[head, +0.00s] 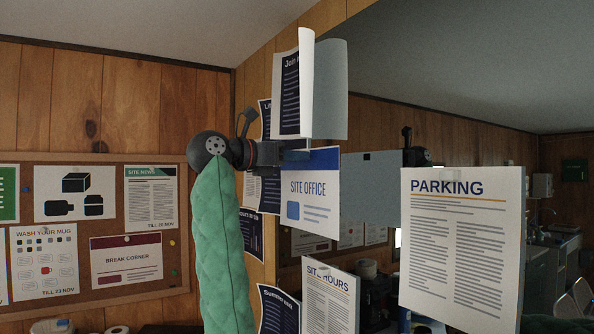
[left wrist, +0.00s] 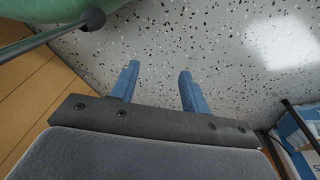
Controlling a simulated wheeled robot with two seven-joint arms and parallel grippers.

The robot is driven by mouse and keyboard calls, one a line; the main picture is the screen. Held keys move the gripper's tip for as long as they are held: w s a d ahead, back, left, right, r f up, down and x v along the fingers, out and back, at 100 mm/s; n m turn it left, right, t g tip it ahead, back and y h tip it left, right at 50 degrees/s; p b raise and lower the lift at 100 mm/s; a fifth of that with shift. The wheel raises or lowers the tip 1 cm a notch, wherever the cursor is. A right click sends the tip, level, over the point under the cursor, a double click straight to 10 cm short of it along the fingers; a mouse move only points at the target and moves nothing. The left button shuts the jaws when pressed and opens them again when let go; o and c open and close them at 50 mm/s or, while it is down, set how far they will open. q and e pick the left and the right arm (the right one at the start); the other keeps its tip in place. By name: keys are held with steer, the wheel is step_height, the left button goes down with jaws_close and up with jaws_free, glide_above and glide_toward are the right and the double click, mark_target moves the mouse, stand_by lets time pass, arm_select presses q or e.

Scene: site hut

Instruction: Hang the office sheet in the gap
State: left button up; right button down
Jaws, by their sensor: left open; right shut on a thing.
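The office sheet (head: 312,190), white with a blue band on top and "SITE OFFICE" on it, hangs upright from my right gripper (head: 293,150), which is shut on its upper left part. Its plain grey-blue reflection (head: 370,185) shows in the mirror-like wall panel beside it; I cannot tell whether the sheet touches the panel. A curled "Join" sheet (head: 291,95) is just above, the "SITE HOURS" sheet (head: 330,300) below, and the large "PARKING" sheet (head: 460,240) to the right. My left gripper (left wrist: 160,85) is open and empty above a speckled floor, outside the head view.
Dark sheets (head: 250,235) hang on the wood wall behind my right arm, partly hidden. A cork board (head: 180,230) with several notices is at the left. The mirror panel (head: 470,140) reflects the room and my gripper. A blue box (left wrist: 300,140) stands at the left wrist view's lower right.

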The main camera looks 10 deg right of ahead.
mark_target(312, 156)
steer(key=shift+w+d, duration=0.2)
steer(key=shift+d, duration=0.25)
steer(key=shift+w+d, duration=0.1)
steer(key=shift+d, duration=0.25)
steer(key=shift+w+d, duration=0.1)
steer(key=shift+d, duration=0.25)
steer(key=shift+w+d, duration=0.15)
steer(key=shift+d, duration=0.15)
steer(key=shift+p+x, duration=0.4)
steer(key=shift+x, duration=0.6)
steer(key=shift+w+d, duration=0.2)
steer(key=shift+d, duration=0.45)
arm_select(q)
steer(key=f, duration=0.1)
steer(key=s+a+f, duration=0.1)
steer(key=a+f, duration=0.1)
steer(key=shift+s+f, duration=0.1)
steer(key=shift+s, duration=0.2)
arm_select(e)
steer(key=shift+w+d+f, duration=0.1)
steer(key=shift+w+d, duration=0.1)
steer(key=shift+d, duration=0.45)
